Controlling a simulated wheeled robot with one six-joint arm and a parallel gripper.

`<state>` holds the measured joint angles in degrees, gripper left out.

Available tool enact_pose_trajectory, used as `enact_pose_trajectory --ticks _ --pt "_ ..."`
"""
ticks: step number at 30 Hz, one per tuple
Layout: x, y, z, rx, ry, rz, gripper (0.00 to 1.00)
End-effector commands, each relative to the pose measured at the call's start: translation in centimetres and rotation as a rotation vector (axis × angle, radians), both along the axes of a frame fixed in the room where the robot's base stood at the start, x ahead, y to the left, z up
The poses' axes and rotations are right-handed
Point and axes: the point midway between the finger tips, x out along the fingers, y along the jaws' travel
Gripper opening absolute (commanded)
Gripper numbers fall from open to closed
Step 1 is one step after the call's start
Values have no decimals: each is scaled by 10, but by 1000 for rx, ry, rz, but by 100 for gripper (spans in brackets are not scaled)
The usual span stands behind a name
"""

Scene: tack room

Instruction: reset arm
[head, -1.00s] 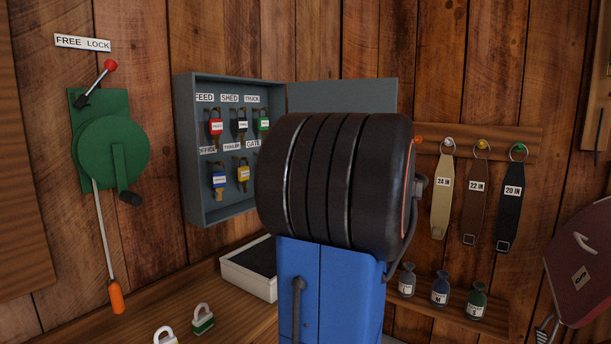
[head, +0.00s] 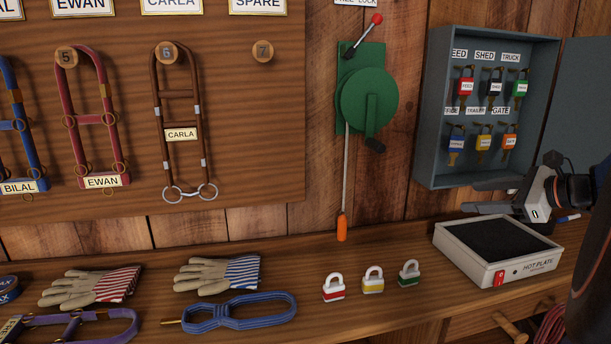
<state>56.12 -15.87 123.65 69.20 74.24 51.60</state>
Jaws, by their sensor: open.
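My gripper (head: 474,198) shows at the right of the head view, its two dark fingers pointing left and spread apart with nothing between them. It appears above or in front of the hot plate (head: 505,272), below the grey key cabinet (head: 432,140). Whether it touches either cannot be told. Its white and black wrist is at the right, and a dark part of my arm fills the lower right edge.
A green winch (head: 365,98) with a lever hangs on the wall. Halters hang on a board (head: 240,130) at left. Bench front is partly clear.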

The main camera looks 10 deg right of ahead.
Motion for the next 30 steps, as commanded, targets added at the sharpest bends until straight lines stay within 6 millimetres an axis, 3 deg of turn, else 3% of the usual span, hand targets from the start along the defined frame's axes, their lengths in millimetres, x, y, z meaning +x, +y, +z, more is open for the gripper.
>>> enact_pose_trajectory --ticks 1,6,15,21,30 --pt "-1 23 -9 -55 18 55 52" --pt "-16 81 -40 -257 67 234 52" --pt "-60 157 -92 -621 101 572 52" --pt "-95 189 -122 -869 87 808 52" --pt "-145 212 -159 -1249 15 1167 52"
